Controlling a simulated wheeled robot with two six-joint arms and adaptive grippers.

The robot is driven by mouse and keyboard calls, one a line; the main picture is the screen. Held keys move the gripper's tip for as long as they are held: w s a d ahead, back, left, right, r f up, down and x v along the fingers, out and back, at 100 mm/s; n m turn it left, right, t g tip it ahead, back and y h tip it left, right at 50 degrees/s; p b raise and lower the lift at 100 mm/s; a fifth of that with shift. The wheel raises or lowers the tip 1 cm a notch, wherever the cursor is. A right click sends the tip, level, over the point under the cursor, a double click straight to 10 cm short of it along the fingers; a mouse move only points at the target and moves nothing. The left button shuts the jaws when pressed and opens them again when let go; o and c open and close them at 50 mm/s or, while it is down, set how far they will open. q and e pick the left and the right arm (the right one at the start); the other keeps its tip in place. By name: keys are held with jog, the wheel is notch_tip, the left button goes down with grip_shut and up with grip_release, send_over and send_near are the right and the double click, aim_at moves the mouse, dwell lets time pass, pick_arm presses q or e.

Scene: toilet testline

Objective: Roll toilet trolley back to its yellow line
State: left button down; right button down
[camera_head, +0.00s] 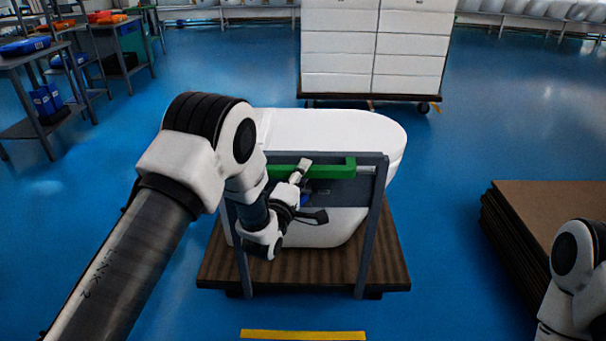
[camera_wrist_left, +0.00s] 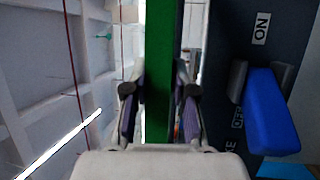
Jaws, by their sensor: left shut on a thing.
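The toilet trolley has a dark wooden deck (camera_head: 222,268), grey uprights and a green handle (camera_head: 338,171). A white toilet (camera_head: 335,128) stands on it. My left gripper (camera_head: 301,170) is shut on the green handle, left of its middle. In the left wrist view the green handle (camera_wrist_left: 160,55) runs between both fingers of the left gripper (camera_wrist_left: 160,105). A yellow line (camera_head: 303,335) lies on the floor in front of the deck, apart from it. My right arm shows at the lower right, but its gripper is out of view.
A trolley of stacked white boxes (camera_head: 375,45) stands just behind the toilet. Brown flat sheets (camera_head: 550,215) are piled at the right. Grey workbenches (camera_head: 30,60) stand at the left. A panel with a blue switch (camera_wrist_left: 268,112) shows beside the handle.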

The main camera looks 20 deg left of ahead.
pick_arm(q)
jog(key=c, duration=0.9)
grip_release()
jog(key=shift+s, duration=0.1)
jog(key=v, duration=1.2)
jog(key=shift+f, duration=0.1)
